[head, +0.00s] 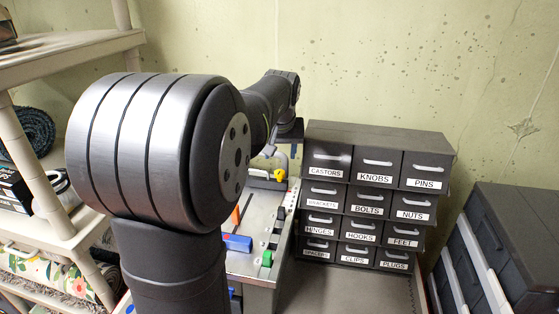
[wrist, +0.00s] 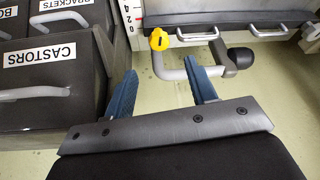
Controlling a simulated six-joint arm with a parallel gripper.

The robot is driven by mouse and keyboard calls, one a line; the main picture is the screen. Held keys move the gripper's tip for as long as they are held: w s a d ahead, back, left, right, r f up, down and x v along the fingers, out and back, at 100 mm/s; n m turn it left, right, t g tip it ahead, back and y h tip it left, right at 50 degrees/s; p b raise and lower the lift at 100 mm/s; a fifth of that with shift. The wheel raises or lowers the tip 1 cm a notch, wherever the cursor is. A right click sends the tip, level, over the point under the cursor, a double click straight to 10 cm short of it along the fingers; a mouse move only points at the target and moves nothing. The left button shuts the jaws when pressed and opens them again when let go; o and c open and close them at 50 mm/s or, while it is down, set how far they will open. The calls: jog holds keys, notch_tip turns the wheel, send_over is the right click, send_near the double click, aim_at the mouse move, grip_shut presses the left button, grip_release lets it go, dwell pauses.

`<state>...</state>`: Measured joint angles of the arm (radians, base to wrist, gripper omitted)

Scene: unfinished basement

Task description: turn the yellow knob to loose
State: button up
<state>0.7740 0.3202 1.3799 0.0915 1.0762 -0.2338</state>
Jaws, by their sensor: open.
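The yellow knob (wrist: 159,40) shows in the wrist view, above centre, with a dark mark on its face. It sits near the left end of a grey bar (wrist: 225,66). My gripper (wrist: 160,68) is open, its two blue fingers spread apart with nothing between them. The knob lies beyond the fingertips, between them in the picture, and looks apart from both. In the head view a small yellow part (head: 280,174) shows on the bench below my wrist; I cannot tell if it is the same knob. No "loose" marking is readable.
A dark drawer cabinet (head: 375,136) with labelled drawers stands right of the bench; its CASTORS drawer (wrist: 40,85) is close on the left in the wrist view. A black round end (wrist: 239,57) sits on the bar's right. A blue block (head: 237,243) lies on the bench.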

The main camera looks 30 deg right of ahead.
notch_tip(320, 180, up, 3)
jog(key=w+a+m+g, duration=0.2)
jog(key=a+m, duration=0.1)
jog(key=m, duration=0.2)
jog(key=m+g+h, duration=0.2)
jog(key=m, duration=0.6)
send_near(279, 172)
jog(key=x, duration=0.8)
jog(key=shift+d+f, duration=0.1)
jog(key=shift+f, duration=0.15)
jog(key=c, duration=1)
